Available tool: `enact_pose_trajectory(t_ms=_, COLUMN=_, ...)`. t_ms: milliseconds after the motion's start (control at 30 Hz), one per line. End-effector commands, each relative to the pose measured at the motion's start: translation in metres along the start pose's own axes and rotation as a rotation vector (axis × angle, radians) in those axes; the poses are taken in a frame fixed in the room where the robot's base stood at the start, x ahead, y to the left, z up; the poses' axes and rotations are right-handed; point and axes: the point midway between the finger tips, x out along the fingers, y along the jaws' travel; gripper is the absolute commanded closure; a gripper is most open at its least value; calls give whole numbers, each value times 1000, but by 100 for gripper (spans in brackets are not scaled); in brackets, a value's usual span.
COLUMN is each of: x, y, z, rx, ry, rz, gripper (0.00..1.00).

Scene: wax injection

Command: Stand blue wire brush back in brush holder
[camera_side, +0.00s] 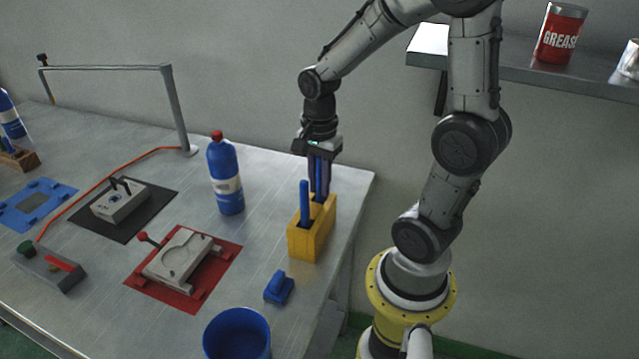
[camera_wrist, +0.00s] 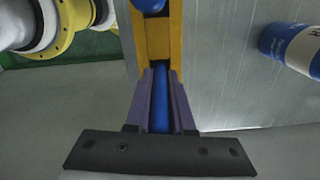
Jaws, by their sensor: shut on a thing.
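The brush holder (camera_side: 312,238) is a yellow block near the table's right edge. It also shows in the wrist view (camera_wrist: 175,42). My gripper (camera_side: 319,178) is above the holder's far part, pointing down, with purple fingers shut on the blue wire brush (camera_wrist: 158,108). The held brush is upright and its lower end is hidden at the holder's top, so I cannot tell how deep it sits. A second blue handle (camera_side: 304,203) stands upright in the holder's near part.
A blue bottle with a red cap (camera_side: 226,175) stands left of the holder. A small blue block (camera_side: 279,287) and a blue cup (camera_side: 237,335) are in front. A red mat (camera_side: 219,268) with a grey mould lies to the left. The table edge is close on the right.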

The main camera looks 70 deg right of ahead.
Motion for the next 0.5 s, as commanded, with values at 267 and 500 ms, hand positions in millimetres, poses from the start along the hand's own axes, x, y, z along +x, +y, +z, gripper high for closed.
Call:
enact_pose_trajectory(t_ms=267, x=3, y=0, z=0, rx=0, ry=0, rz=-1, gripper=100)
enact_pose_trajectory(t_ms=500, x=6, y=0, z=0, rx=0, ry=0, rz=0, gripper=64)
